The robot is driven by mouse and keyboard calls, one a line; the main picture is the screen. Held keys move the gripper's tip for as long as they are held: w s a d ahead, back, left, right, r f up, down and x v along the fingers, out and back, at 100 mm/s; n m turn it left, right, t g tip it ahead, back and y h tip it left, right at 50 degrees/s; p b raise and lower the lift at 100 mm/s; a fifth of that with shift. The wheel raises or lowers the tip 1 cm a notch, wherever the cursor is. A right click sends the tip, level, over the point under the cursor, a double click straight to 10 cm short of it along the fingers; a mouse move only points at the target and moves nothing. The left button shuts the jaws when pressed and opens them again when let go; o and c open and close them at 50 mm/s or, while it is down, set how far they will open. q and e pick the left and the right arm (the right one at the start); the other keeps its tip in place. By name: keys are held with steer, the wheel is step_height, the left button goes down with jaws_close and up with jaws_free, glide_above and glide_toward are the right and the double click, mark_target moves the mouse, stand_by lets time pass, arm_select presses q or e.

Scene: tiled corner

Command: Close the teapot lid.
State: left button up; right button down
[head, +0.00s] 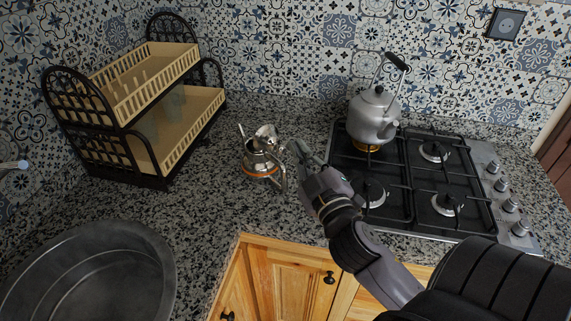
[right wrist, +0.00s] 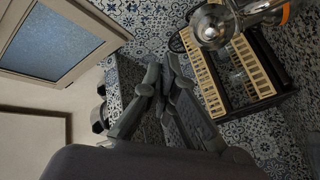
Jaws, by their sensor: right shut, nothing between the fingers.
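A small shiny metal teapot (head: 259,164) with an orange band at its base stands on the granite counter left of the stove. Its lid (head: 267,132) looks raised and tilted open above the body. In the right wrist view the teapot (right wrist: 258,8) is at the top right edge, partly cut off, with the round lid (right wrist: 211,26) facing the camera. My right gripper (head: 296,149) is just right of the teapot, near the lid and handle. In the right wrist view its fingers (right wrist: 163,75) are together and empty, apart from the lid. My left gripper is not in view.
A grey kettle (head: 374,116) stands on the back left burner of the black gas stove (head: 420,208). A two-tier dish rack (head: 150,125) is at the left, and a round dark basin (head: 90,275) at the front left. The counter between basin and teapot is clear.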

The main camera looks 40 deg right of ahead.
steer(key=a+r+n+t+y, duration=0.45)
steer(key=r+n+y, duration=0.25)
steer(key=r+n, duration=0.25)
steer(key=s+a+r+n+g+y, duration=0.2)
steer(key=a+n+g+y, duration=0.5)
steer(key=n+y, duration=0.65)
steer(key=n+g+h, duration=0.6)
steer(key=g+h, duration=0.1)
steer(key=h, duration=0.6)
glide_toward(274, 144)
steer(key=s+a+f, duration=0.1)
steer(key=s+f, duration=0.1)
steer(key=s, duration=0.4)
steer(key=p+x, duration=0.2)
steer(key=x, duration=0.7)
steer(key=shift+w+f, duration=0.2)
steer(key=shift+f, duration=0.05)
steer(key=shift+a+p, duration=0.1)
steer(key=shift+p, duration=0.2)
